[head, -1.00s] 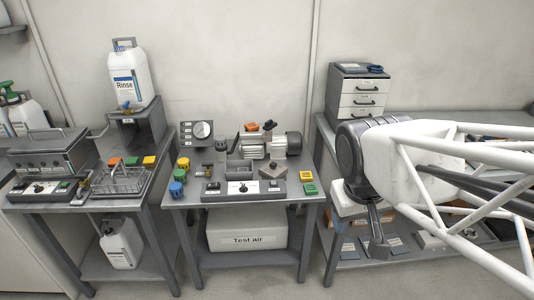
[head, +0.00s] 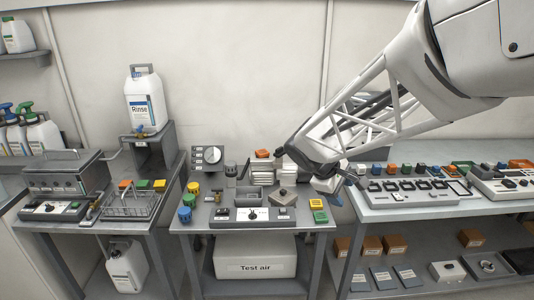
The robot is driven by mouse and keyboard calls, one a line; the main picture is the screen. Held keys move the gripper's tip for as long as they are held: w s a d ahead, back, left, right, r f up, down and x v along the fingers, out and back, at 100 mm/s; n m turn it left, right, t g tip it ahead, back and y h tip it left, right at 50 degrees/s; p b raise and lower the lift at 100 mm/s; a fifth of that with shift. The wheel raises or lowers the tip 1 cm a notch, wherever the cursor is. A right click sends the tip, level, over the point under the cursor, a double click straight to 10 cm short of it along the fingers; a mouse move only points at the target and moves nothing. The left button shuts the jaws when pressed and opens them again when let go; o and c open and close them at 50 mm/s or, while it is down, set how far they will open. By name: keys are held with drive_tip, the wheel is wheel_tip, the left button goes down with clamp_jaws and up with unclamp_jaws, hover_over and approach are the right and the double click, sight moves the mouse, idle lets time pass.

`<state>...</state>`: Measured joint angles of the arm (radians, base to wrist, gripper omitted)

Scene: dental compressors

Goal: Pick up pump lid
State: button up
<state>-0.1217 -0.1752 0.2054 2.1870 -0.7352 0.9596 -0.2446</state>
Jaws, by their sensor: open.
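A grey square plate with a small knob on top, which looks like the pump lid (head: 283,198), lies on the middle table (head: 183,222), right of a grey open box (head: 248,194). The pump (head: 263,173) stands behind it with an orange part on top; my arm covers its right side. My gripper (head: 338,197) is open above the table's right edge, to the right of the lid and apart from it. Its fingers are small and partly hidden by my arm.
A control panel (head: 252,214) runs along the table's front. A gauge box (head: 208,157) stands behind. The right bench (head: 440,209) holds several switch panels.

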drive_tip(key=w+a+f+n+t+h, duration=0.15)
drive_tip(key=w+f+n, duration=0.3)
drive_tip(key=w, duration=0.65)
drive_tip(key=n+t+h, duration=0.2)
drive_tip(key=n+t, duration=0.4)
drive_tip(key=n, duration=0.7)
approach(283, 191)
drive_tip(key=shift+y+x, duration=0.25)
drive_tip(key=shift+x, duration=0.6)
drive_tip(key=shift+s+d, duration=0.15)
drive_tip(key=shift+x, duration=1.3)
drive_tip(key=shift+x, duration=2.55)
drive_tip(key=shift+r, duration=0.1)
